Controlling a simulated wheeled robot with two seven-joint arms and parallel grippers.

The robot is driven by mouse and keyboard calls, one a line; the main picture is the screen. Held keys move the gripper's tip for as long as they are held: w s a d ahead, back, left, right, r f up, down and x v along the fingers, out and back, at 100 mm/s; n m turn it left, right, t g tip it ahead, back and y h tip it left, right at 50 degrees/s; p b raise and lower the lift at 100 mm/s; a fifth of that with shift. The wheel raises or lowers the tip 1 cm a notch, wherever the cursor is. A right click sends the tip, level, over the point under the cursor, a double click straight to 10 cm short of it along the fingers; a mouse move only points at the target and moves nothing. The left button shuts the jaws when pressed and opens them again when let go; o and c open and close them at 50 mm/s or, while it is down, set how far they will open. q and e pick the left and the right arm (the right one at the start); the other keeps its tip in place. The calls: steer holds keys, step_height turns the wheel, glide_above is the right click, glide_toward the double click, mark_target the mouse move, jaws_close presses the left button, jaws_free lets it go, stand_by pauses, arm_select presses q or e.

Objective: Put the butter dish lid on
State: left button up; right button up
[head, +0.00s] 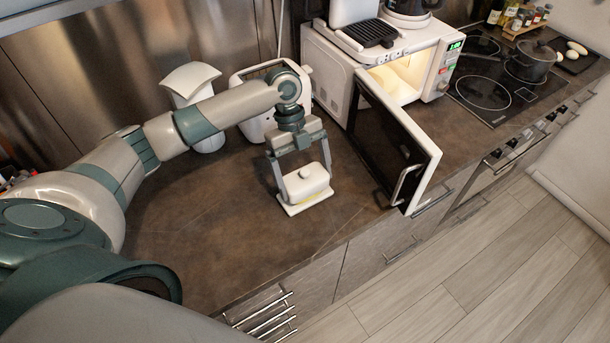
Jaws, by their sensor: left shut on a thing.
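The white butter dish lid (306,183), with a small knob on top, is between the fingers of my left gripper (303,186). The gripper points down and is shut on the lid's sides. The lid is level, directly over the white butter dish base (293,210) on the brown countertop. A strip of yellow butter shows between the lid's lower edge and the base. I cannot tell whether the lid touches the base. My right gripper is not in view.
A white microwave (325,68) with its door (392,140) swung open stands right of the dish. A white toaster (247,78) and a white container (190,82) stand behind. The countertop (235,230) is clear at front left. A stove holds a pot (530,64).

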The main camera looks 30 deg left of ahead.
arm_select(q)
steer(key=shift+f, duration=0.3)
steer(key=o, duration=0.9)
steer(key=shift+r, duration=0.5)
steer(key=b+v, duration=0.4)
steer(key=v, duration=0.8)
steer(key=shift+w+r, duration=0.1)
steer(key=shift+r, duration=0.05)
